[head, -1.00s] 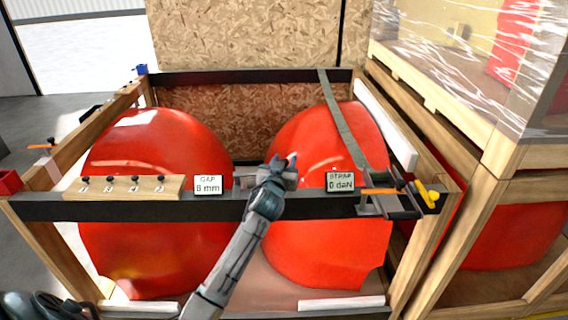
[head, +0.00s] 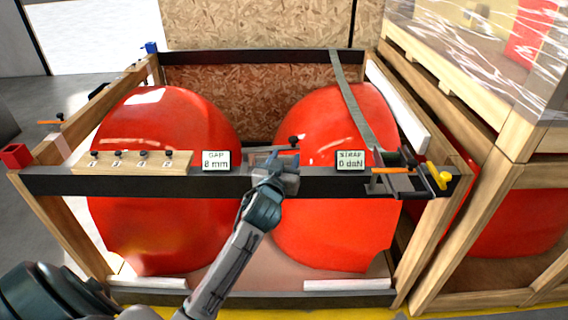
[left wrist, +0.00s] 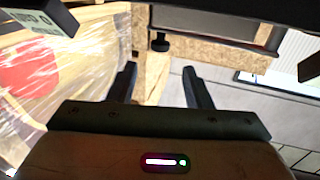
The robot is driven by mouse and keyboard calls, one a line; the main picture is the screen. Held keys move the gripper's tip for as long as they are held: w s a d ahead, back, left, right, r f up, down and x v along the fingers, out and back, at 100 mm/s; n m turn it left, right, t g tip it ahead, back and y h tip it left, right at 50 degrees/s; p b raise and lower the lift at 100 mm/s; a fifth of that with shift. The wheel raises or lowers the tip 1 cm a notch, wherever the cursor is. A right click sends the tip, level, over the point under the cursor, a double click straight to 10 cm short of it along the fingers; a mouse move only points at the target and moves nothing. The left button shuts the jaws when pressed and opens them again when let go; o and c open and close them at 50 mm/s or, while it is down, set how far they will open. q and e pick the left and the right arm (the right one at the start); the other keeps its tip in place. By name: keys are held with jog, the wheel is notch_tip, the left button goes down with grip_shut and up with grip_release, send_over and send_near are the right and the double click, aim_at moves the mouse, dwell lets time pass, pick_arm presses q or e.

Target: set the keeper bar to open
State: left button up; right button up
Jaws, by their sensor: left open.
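What looks like the keeper bar, a short grey bar (head: 262,156) with a black knob (head: 293,141) at its right end, sits on the black front rail between the two readout plates. My left gripper (head: 274,170) is just below and in front of it in the head view and partly covers it. In the left wrist view the gripper (left wrist: 161,85) has its two fingers spread and nothing between them. A black knob (left wrist: 159,42) shows beyond the fingertips, roughly between them; contact is not visible. My right gripper is not in view.
The GAP plate (head: 216,160) reads 8 mm and the STRAP plate (head: 350,160) reads 0 daN. A wooden block (head: 135,162) with several black knobs is left on the rail. A strap ratchet (head: 400,180) is right. Red nosecones (head: 165,225) fill the crate behind.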

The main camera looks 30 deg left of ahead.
pick_arm(q)
jog(key=shift+s+d, duration=0.1)
jog(key=shift+s, duration=0.2)
